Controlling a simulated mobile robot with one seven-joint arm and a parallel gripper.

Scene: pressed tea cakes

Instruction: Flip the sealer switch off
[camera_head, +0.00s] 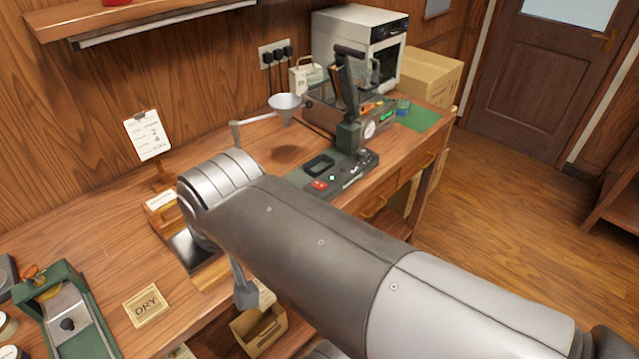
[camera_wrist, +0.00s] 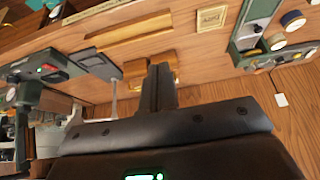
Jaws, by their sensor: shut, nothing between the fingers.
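The sealer (camera_head: 347,172) is a dark green machine with a raised lever arm, standing on the bench at the centre of the head view. A small red switch (camera_head: 319,185) and a green-lit mark sit on its front base. Its on or off position is too small to tell. What looks like the same base shows at the left of the wrist view (camera_wrist: 42,70), with a green light and a red spot. My gripper (camera_wrist: 160,72) is shut and empty in the wrist view, apart from the sealer.
A white oven (camera_head: 350,40) and a cardboard box (camera_head: 430,75) stand behind.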

